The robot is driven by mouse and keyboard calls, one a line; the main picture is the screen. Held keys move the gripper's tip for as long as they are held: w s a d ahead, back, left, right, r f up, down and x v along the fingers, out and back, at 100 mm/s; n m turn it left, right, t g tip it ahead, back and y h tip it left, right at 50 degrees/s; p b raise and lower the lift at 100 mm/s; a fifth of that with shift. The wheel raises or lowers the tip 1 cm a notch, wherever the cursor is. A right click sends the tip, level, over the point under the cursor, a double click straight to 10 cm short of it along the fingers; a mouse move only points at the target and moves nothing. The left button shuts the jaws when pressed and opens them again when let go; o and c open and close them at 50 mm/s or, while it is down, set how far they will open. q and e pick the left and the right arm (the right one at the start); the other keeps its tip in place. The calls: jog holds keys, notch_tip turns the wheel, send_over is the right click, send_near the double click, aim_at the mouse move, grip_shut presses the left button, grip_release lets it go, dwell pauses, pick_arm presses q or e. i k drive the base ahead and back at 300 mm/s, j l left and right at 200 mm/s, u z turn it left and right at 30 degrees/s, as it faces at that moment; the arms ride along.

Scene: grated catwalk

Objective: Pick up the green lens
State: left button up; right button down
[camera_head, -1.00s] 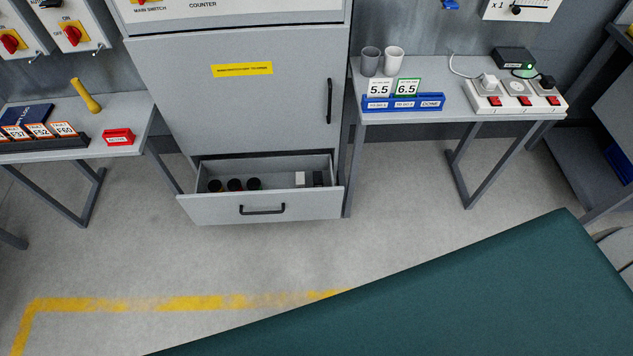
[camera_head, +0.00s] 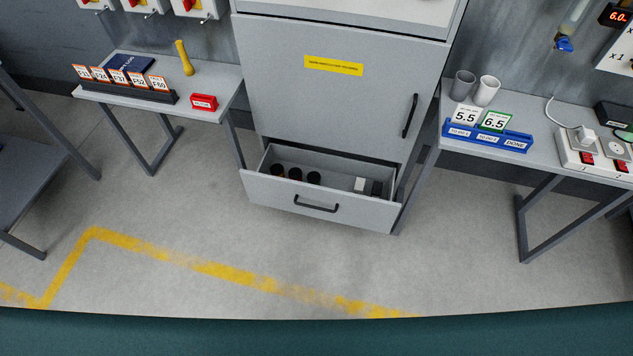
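I cannot make out a green lens in this view. The open drawer (camera_head: 318,207) at the bottom of the grey cabinet holds several small items. Three dark round items (camera_head: 295,174) sit in a row in its left part; their colour reads as black from here. A small white block (camera_head: 360,185) and a dark block (camera_head: 377,188) stand in its right part. Neither of my grippers is in view.
A left table (camera_head: 215,83) carries labelled cards (camera_head: 120,80), a yellow handle-like object (camera_head: 184,58) and a red box (camera_head: 204,102). A right table (camera_head: 470,152) carries cups (camera_head: 487,91), a blue tray (camera_head: 488,137) and a power strip (camera_head: 597,158). The floor before the drawer is clear.

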aim_at(314, 177)
jog(key=i+j+z, duration=0.15)
jog(key=i, duration=0.3)
jog(key=i+j+z, duration=0.15)
jog(key=i+j, duration=0.2)
jog(key=i, duration=0.1)
